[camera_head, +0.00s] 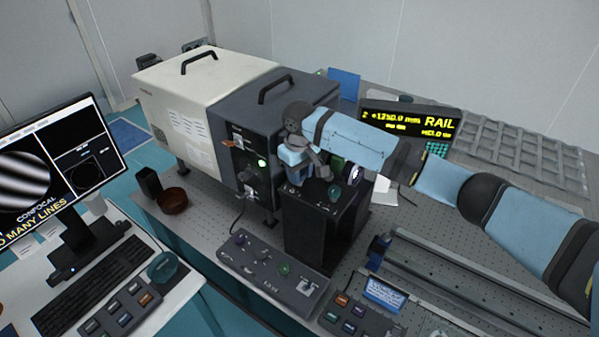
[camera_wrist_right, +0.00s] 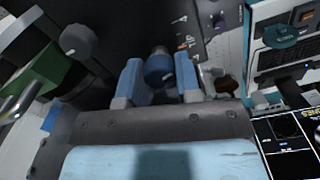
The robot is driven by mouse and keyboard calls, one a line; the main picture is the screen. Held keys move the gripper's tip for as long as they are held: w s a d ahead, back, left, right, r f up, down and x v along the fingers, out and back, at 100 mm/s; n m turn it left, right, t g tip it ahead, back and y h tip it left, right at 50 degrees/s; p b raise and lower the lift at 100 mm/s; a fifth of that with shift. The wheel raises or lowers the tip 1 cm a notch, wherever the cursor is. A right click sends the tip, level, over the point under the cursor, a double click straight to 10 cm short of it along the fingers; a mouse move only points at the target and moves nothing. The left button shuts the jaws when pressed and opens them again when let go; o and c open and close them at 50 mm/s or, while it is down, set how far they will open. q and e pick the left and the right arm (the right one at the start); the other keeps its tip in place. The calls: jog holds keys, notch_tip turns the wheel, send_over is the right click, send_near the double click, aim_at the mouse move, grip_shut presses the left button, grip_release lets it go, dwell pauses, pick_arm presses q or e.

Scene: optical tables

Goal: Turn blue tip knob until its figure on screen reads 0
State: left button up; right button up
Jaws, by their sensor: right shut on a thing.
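The blue tip knob (camera_wrist_right: 159,70) shows in the right wrist view between the two pale blue fingers of my right gripper (camera_wrist_right: 159,78). In the head view my right gripper (camera_head: 306,172) reaches down over the black box (camera_head: 312,235), and the blue knob is hidden there. My right gripper is shut on the blue knob. The monitor (camera_head: 52,170) at the left shows tilted black and white stripes and the words CONFOCAL and MANY LINES; I cannot read a tip figure on it. My left gripper is not in view.
A teal knob (camera_head: 334,193) stands on the black box beside my gripper. A grey knob (camera_wrist_right: 78,41) and a green block (camera_wrist_right: 48,78) show in the wrist view. A control panel (camera_head: 270,262) lies in front. The RAIL display (camera_head: 410,120) stands behind. A rail (camera_head: 470,275) runs at right.

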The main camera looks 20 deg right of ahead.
jog(key=n, duration=0.4)
jog(key=shift+n, duration=0.3)
jog(key=n, duration=0.4)
dwell(0.5)
jog(key=o, duration=0.9)
